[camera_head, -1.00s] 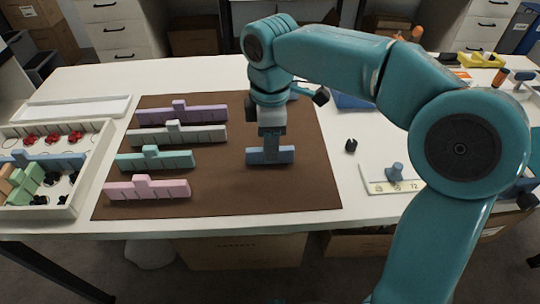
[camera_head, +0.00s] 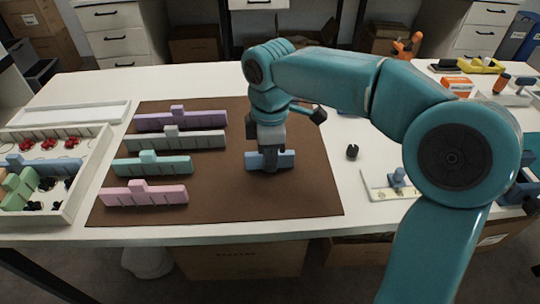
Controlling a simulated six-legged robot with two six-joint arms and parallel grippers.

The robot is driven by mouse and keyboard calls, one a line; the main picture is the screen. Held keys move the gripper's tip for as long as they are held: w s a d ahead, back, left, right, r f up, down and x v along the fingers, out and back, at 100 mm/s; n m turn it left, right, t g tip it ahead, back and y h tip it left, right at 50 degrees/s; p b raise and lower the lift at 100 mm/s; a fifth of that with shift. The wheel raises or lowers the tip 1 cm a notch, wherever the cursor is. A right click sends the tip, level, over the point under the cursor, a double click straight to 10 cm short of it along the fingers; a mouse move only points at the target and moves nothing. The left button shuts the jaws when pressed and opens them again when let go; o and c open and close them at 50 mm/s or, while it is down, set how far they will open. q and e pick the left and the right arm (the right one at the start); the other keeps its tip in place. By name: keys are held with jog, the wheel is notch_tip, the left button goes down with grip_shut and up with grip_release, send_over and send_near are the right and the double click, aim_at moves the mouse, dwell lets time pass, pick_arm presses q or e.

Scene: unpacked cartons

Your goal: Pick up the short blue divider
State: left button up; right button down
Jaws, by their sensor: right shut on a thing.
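The short blue divider (camera_head: 287,159) stands on the right half of the brown mat (camera_head: 300,195). My right gripper (camera_head: 268,163) points down over it and is shut on its middle. The fingers hide the divider's centre, and its two ends show on either side. I cannot tell whether it is clear of the mat. My left gripper is not in view.
Purple (camera_head: 181,121), grey (camera_head: 175,141), teal (camera_head: 152,166) and pink (camera_head: 145,196) dividers stand on the mat's left half. A white compartment tray (camera_head: 78,198) with parts is at far left. A small black piece (camera_head: 352,152) lies right of the mat.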

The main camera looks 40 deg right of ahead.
notch_tip(320, 180, up, 20)
jog(key=p, duration=0.8)
jog(key=shift+f, duration=0.2)
